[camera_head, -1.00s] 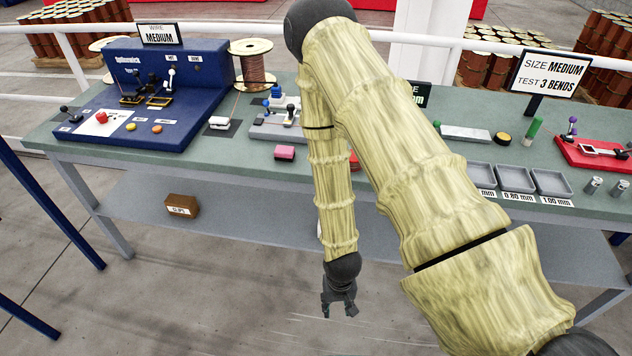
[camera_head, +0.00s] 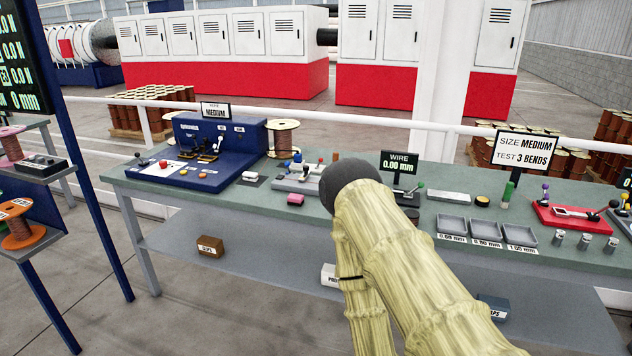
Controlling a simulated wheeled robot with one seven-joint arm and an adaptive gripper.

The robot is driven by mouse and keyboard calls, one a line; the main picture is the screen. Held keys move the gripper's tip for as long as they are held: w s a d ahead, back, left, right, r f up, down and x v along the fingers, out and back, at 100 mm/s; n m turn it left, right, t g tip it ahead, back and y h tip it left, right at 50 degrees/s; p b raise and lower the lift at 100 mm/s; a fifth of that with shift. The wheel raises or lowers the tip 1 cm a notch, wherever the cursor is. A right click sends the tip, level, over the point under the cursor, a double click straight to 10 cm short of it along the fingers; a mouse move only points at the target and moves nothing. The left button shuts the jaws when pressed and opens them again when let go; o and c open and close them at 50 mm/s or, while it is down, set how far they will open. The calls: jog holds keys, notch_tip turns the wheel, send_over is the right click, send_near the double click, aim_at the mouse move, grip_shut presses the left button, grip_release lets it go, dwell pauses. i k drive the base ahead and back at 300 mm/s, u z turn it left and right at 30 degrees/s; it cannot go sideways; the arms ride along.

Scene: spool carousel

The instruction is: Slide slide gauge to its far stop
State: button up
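No part is labelled as the slide gauge, so I cannot tell for sure which one it is. A wire readout (camera_head: 399,165) showing 0.00 mm stands on the green-grey bench (camera_head: 462,216). Beside it is a small device with a green-knobbed lever (camera_head: 420,187), partly hidden by my arm. Left of my arm a grey fixture (camera_head: 290,184) carries several coloured knobs. At the right a red-based device (camera_head: 570,218) has a pale bar and black knobs. My gripper is out of view; my pale yellow arm covers the bench's middle front.
A blue machine (camera_head: 195,150) and a wire spool (camera_head: 282,138) stand on the bench's left part. Grey trays (camera_head: 486,229) and small metal cylinders (camera_head: 584,240) sit at the right. A white rail (camera_head: 330,117) runs behind. Dark blue posts stand at the left.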

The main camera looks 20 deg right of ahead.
aim_at(303, 176)
jog(key=u, duration=0.75)
jog(key=i, duration=1.05)
jog(key=z, duration=0.6)
jog(key=i, duration=0.75)
jog(key=z, duration=0.75)
